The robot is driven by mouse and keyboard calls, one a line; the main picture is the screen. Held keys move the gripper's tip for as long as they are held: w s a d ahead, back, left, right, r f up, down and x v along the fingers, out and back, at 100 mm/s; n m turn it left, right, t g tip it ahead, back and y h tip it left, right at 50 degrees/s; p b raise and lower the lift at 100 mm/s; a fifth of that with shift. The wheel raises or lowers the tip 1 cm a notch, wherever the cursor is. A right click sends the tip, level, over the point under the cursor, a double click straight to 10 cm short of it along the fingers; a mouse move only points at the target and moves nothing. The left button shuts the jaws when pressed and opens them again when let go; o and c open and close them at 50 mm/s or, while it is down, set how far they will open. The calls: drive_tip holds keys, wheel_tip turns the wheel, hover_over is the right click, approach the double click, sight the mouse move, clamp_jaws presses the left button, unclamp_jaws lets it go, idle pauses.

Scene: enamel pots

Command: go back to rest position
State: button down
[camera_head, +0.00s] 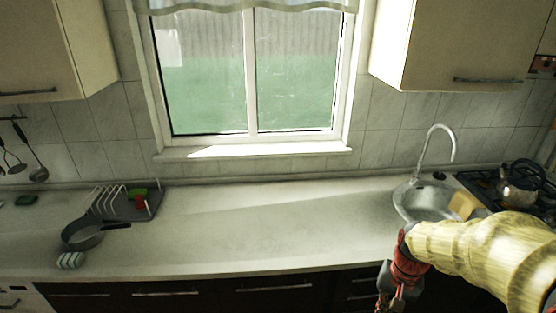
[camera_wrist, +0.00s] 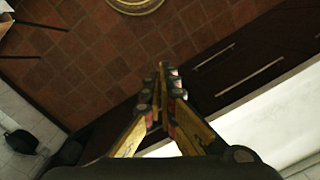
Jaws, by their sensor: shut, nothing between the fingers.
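My gripper (camera_wrist: 160,82) shows in the wrist view with its two yellow and dark fingers brought together at the tips. It is shut and empty, pointing down over the brown tiled floor (camera_wrist: 75,85). In the head view my gripper (camera_head: 385,298) is at the bottom right, in front of the counter's front edge and partly cut off by the frame. My yellow arm comes in from the right.
The counter (camera_head: 270,220) is mostly clear in the middle. A pan (camera_head: 82,236), a dish rack (camera_head: 125,203) and a striped sponge (camera_head: 69,260) are at left. A sink (camera_head: 425,200) with a faucet (camera_head: 437,145) and a kettle (camera_head: 518,185) on the stove are at right.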

drive_tip(key=s+a+r+n+t+b, duration=0.5)
drive_tip(key=s+a+r, duration=0.2)
drive_tip(key=s+r, duration=0.4)
drive_tip(key=shift+s+a+t+h+b, duration=0.3)
drive_tip(key=shift+s+a+b, duration=0.05)
drive_tip(key=shift+a, duration=0.05)
idle(0.4)
